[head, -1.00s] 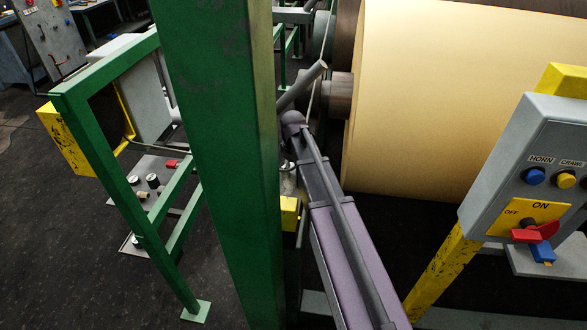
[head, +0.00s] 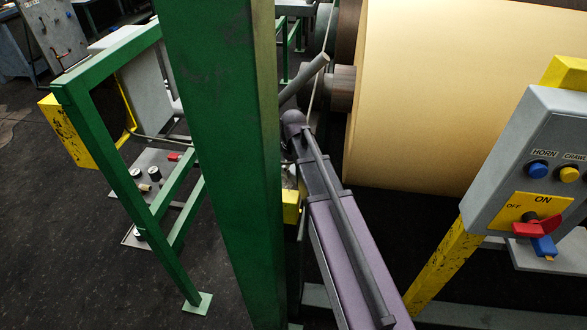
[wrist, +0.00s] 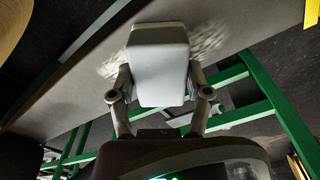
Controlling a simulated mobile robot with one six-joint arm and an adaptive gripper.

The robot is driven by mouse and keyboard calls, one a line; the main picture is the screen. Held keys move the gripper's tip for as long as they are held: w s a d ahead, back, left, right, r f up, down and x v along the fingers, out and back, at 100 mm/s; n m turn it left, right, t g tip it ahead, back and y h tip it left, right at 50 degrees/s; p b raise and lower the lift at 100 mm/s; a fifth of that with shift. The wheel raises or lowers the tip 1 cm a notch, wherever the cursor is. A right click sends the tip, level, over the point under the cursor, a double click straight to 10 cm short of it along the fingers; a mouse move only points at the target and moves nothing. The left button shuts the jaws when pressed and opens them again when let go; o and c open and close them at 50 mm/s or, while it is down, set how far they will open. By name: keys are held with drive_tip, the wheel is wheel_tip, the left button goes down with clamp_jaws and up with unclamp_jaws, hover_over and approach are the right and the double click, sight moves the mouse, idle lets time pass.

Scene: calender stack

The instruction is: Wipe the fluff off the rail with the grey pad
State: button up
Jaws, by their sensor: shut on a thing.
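In the wrist view my gripper (wrist: 160,88) is shut on the grey pad (wrist: 158,62), a pale block with rounded edges held between its two fingers. The pad lies over the broad grey rail (wrist: 70,103), which runs slantwise across the view. Pale fluff (wrist: 207,44) shows on the rail just right of the pad, and a fainter patch shows to its left (wrist: 115,66). The pad hides the part between. I cannot tell whether the pad touches the rail. I cannot make out gripper, pad or fluff in the head view.
A thick green post (head: 222,170) fills the middle of the head view, with a green frame (head: 137,180) to its left. A large cream roll (head: 450,90) stands at upper right. A grey control box (head: 530,165) on a yellow post is at right. Dark floor is open at lower left.

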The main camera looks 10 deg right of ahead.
sight(291, 184)
drive_tip(key=shift+s+a+r, duration=0.1)
drive_tip(key=shift+s+a, duration=0.2)
drive_tip(key=shift+s, duration=0.5)
drive_tip(key=shift+s+a, duration=0.3)
drive_tip(key=shift+s, duration=0.45)
drive_tip(key=shift+s+a, duration=0.35)
drive_tip(key=shift+s, duration=0.45)
drive_tip(key=shift+s+a, duration=0.3)
drive_tip(key=shift+s, duration=0.5)
drive_tip(key=shift+w, duration=0.1)
drive_tip(key=shift+w+d, duration=0.35)
drive_tip(key=shift+w, duration=0.45)
drive_tip(key=shift+w+d, duration=0.3)
drive_tip(key=shift+w, duration=0.45)
drive_tip(key=shift+f, duration=0.2)
drive_tip(key=shift+w+d+r, duration=0.1)
drive_tip(key=shift+w+d, duration=0.25)
drive_tip(key=shift+w, duration=0.45)
drive_tip(key=shift+w+d, duration=0.3)
drive_tip(key=shift+w, duration=0.5)
